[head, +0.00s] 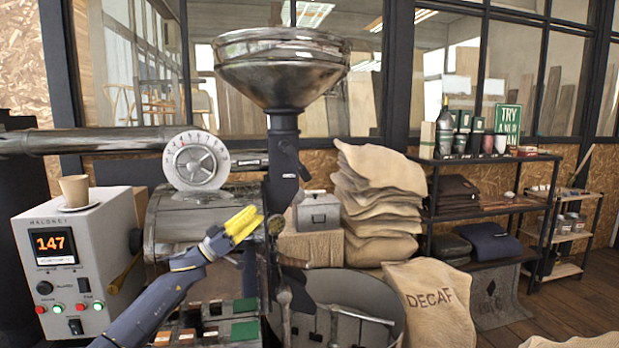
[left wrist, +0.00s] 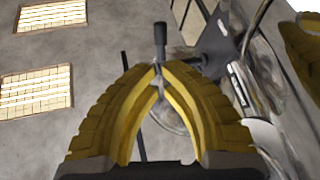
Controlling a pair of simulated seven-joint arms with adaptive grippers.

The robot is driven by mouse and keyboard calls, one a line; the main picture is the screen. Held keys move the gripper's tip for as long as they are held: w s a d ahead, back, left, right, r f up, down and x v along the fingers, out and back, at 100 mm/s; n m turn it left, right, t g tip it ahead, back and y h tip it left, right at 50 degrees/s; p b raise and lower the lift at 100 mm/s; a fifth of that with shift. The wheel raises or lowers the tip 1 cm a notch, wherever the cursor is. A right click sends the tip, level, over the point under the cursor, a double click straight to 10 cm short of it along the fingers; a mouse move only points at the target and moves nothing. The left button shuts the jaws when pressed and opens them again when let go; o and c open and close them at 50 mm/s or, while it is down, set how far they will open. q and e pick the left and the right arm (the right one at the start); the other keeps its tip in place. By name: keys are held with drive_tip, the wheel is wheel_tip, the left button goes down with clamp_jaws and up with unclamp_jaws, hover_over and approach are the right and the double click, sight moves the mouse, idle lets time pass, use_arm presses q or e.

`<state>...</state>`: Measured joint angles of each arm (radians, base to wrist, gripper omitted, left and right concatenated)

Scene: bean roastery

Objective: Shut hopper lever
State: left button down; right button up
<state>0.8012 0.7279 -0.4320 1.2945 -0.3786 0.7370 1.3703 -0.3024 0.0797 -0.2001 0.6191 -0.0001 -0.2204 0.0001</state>
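The hopper (head: 281,65) is a shiny metal funnel on a dark neck (head: 283,165) above the roaster drum. A dark lever handle (left wrist: 160,38) with a thin shaft shows just past the fingertips in the left wrist view; I cannot tell its angle for sure. My left gripper (head: 250,220) has yellow ribbed fingers and is left of the neck, below the hopper. My right gripper is not seen.
A control box (head: 75,262) reading 147 bears a cup (head: 74,190) at left. A cooling tray (head: 385,290) is low in front. Sacks (head: 380,205) and a shelf (head: 480,160) stand to the right.

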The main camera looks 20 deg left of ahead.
sight(298, 163)
use_arm(q)
drive_tip(key=w+d+r+m, duration=0.1)
drive_tip(key=w+d+r, duration=0.7)
drive_tip(key=w+r, duration=0.1)
drive_tip(key=shift+w+d+r+g, duration=0.3)
drive_tip(key=shift+w, duration=0.05)
idle(0.8)
